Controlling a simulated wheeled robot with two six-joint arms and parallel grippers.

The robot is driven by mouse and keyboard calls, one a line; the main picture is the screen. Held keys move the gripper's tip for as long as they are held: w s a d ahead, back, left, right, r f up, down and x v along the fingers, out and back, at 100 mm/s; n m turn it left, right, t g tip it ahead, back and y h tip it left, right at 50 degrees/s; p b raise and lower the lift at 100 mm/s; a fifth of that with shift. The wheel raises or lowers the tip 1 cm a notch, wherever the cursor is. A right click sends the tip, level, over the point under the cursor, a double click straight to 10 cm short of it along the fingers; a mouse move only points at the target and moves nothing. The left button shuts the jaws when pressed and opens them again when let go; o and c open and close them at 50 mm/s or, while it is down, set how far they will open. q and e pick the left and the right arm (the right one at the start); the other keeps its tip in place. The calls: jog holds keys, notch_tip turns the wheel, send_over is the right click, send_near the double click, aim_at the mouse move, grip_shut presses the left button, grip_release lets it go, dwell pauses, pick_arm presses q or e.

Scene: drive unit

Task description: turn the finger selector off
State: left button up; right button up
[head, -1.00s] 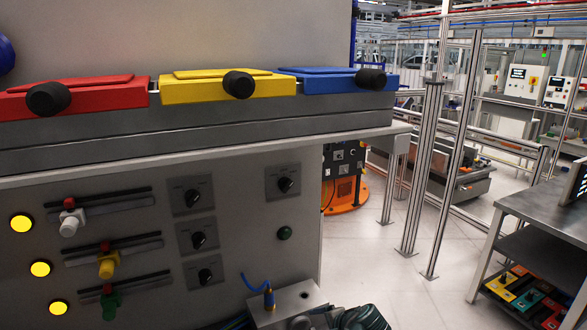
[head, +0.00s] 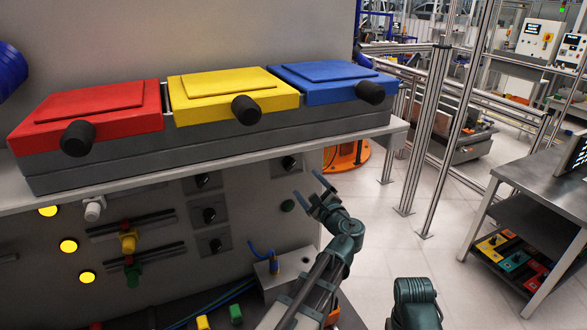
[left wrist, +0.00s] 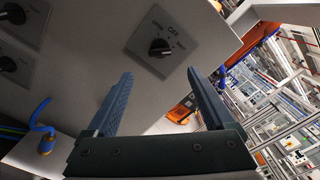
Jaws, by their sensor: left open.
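Several black rotary selectors sit on the grey front panel. Three stand in a column: a top selector (head: 202,181), a middle selector (head: 209,215) and a bottom selector (head: 216,245). A separate selector (head: 289,162) sits to their right, just under the ledge. I cannot read which is the finger selector. My left gripper (head: 308,185) is open and empty, in front of the panel near the separate selector. In the left wrist view, a selector (left wrist: 160,47) with a labelled grey plate lies beyond the open fingers (left wrist: 160,74), apart from them. My right gripper is not in view.
Red (head: 90,112), yellow (head: 225,93) and blue (head: 330,80) lidded boxes with black knobs stand on the ledge above. A metal table (head: 535,190) stands at right.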

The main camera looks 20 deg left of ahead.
aim_at(292, 167)
pick_arm(q)
jog(key=x, duration=1)
jog(key=shift+w+a, duration=0.25)
jog(key=shift+a, duration=0.05)
jog(key=c, duration=1.4)
